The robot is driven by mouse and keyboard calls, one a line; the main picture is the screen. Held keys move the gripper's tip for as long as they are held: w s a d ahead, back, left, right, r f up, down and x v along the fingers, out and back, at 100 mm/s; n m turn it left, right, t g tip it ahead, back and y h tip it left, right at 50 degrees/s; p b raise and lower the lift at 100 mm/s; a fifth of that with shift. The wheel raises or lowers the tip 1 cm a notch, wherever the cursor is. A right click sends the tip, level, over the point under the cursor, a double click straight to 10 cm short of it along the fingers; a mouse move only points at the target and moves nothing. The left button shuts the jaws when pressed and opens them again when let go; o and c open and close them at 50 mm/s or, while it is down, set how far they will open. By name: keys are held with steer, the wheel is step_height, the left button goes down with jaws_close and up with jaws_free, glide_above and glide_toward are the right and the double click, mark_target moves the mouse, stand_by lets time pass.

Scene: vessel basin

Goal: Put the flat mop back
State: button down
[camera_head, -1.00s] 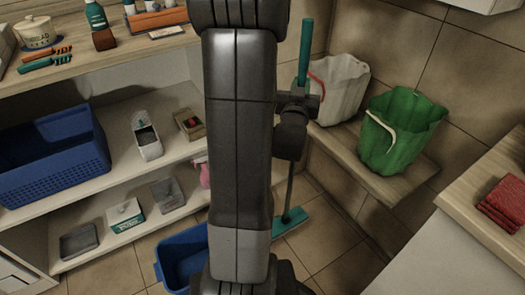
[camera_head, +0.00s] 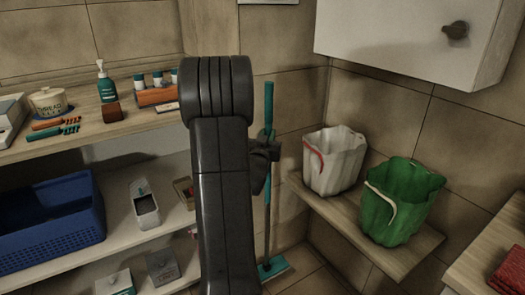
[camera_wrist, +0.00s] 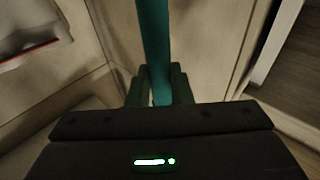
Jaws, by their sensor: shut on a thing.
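The flat mop has a teal handle (camera_head: 268,105) and a flat teal head (camera_head: 272,268) with a pale edge. It stands nearly upright in the corner between the shelf unit and the bucket shelf. The head is low, at the floor; whether it touches cannot be told. My gripper (camera_head: 268,140) is shut on the handle's upper part. In the wrist view the teal handle (camera_wrist: 156,45) runs between the two fingers of my gripper (camera_wrist: 158,88). My arm hides part of the scene left of the mop.
A white bucket (camera_head: 335,165) and a green bucket (camera_head: 400,205) stand on a low wooden shelf (camera_head: 345,222) right of the mop. A white wall cabinet (camera_head: 410,38) hangs above. Shelves with a blue basket (camera_head: 50,240) are at left. A red cloth (camera_head: 510,272) lies on the right counter.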

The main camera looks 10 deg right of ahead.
steer(key=w+a+f+b, duration=0.1)
steer(key=w+f+b, duration=0.1)
steer(key=f, duration=0.4)
steer(key=shift+w+f, duration=0.4)
steer(key=shift+w, duration=0.1)
steer(key=shift+a+f, duration=0.1)
steer(key=shift+f, duration=0.05)
steer(key=c, duration=1.3)
jaws_free()
steer(key=v, duration=1.2)
